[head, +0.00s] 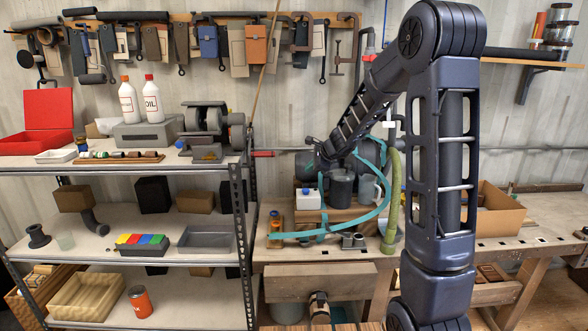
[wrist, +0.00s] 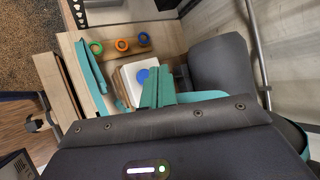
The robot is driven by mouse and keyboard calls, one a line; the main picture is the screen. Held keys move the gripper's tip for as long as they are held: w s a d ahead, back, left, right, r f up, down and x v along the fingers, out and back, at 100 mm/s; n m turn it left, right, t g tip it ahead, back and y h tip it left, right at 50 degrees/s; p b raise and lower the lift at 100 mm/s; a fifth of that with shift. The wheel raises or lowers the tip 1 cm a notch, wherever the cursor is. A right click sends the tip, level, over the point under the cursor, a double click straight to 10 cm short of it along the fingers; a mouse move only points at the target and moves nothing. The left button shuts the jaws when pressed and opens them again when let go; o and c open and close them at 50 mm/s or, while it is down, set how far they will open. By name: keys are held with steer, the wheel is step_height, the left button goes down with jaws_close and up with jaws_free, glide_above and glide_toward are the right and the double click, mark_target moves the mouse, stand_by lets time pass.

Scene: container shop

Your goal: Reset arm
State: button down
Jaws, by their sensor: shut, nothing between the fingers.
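My arm (head: 438,130) stands on the right in the head view and bends down and left over the workbench. My gripper (wrist: 155,86) shows in the wrist view as teal fingers close together, with nothing held. It is over or beside a white box with a blue round top (wrist: 142,76); the exact gap cannot be told. The white box also shows in the head view (head: 308,199). In that view my fingertips are hard to tell apart from the teal strips around them.
Near my gripper are a dark grey mug (head: 341,189), a teal curved band (head: 378,208) and a green hose (head: 395,195). Shelves (head: 180,258) with bins stand left. An open cardboard box (head: 497,213) sits right on the workbench (head: 535,228). Tools hang on the wall behind.

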steer(key=s+d+r+n, duration=0.3)
steer(key=s+r+n, duration=0.2)
steer(key=s+r, duration=0.3)
steer(key=s+d+n+g+h, duration=0.1)
steer(key=s+d+n+h, duration=0.2)
steer(key=s, duration=1.3)
steer(key=s+d+r+n+g+h, duration=0.1)
steer(key=s+d+n+h, duration=0.2)
steer(key=s+d+n, duration=0.6)
steer(key=s+d, duration=0.3)
steer(key=s, duration=0.4)
steer(key=shift+d+r, duration=0.15)
steer(key=shift+r, duration=0.05)
steer(key=shift+w, duration=0.1)
